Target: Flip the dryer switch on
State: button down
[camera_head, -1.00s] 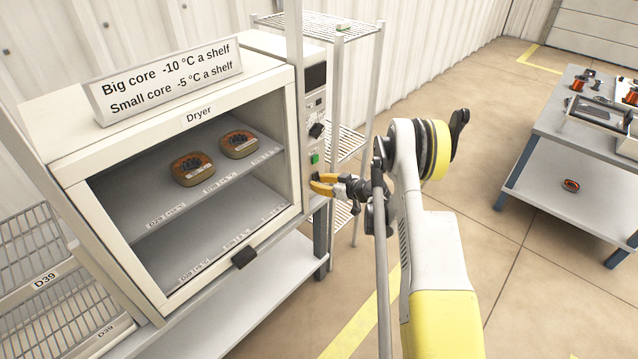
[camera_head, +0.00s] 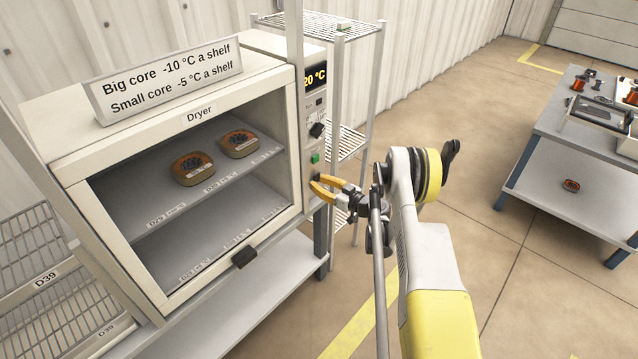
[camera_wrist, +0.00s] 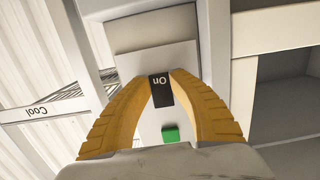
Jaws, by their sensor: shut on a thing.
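The dryer (camera_head: 60,112) stands at left in the head view, its control panel on the right side. The dryer switch (camera_wrist: 162,96) is a small black piece marked "On" low on that panel. My gripper (camera_head: 316,187) reaches the panel from the right. In the wrist view its two yellow fingers (camera_wrist: 162,74) are closed in on both sides of the switch, holding it between their tips. The panel display (camera_head: 316,77) is lit orange and reads "20 °C", its left part hidden by a post.
A green button (camera_head: 315,158) and a black knob (camera_head: 317,130) sit above the switch. Two cores (camera_head: 193,168) (camera_head: 238,144) lie on the dryer's upper shelf behind the closed door. A wire rack (camera_head: 350,40) stands behind. A workbench (camera_head: 560,125) is at right, with open floor between.

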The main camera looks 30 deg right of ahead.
aim_at(317, 159)
jog(key=c, duration=1.1)
grip_release()
jog(key=shift+c, duration=0.2)
notch_tip(317, 159, up, 10)
